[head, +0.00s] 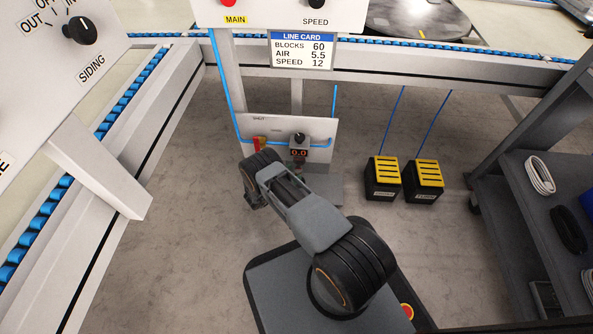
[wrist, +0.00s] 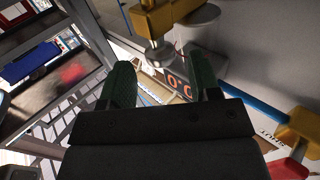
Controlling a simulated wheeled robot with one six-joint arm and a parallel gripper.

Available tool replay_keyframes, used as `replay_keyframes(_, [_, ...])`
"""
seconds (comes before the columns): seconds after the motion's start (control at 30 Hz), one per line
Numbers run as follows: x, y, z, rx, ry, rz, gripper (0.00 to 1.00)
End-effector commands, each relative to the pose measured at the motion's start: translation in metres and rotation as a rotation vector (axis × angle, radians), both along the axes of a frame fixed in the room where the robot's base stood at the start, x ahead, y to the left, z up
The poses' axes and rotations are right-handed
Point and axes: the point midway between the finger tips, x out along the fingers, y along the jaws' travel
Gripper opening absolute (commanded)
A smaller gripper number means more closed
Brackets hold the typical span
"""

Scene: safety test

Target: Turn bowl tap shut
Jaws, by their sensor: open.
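In the head view a low white panel (head: 322,128) carries a red and yellow lever (head: 260,143), a dark round knob (head: 300,138) and an orange display (head: 299,153) reading 0.0. My arm hides what lies below and left of the display, and my gripper's fingers do not show there. In the wrist view my gripper (wrist: 163,80) is open, its two green fingertips apart with nothing visibly gripped. A brass-coloured fitting (wrist: 157,18) with a silver stem is just beyond the fingers, beside the display (wrist: 178,82). I cannot tell which part is the bowl tap.
A dark shelf cart (head: 530,215) stands further right.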

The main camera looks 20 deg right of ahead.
Motion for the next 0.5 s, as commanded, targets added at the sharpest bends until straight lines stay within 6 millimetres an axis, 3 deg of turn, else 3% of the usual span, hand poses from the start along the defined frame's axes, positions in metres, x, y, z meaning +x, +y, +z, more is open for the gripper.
replay_keyframes(0.2, [-0.012, 0.046, 0.002, 0.000, 0.001, 0.006, 0.57])
replay_keyframes(0.5, [-0.025, 0.092, 0.000, 0.000, 0.000, 0.001, 0.57])
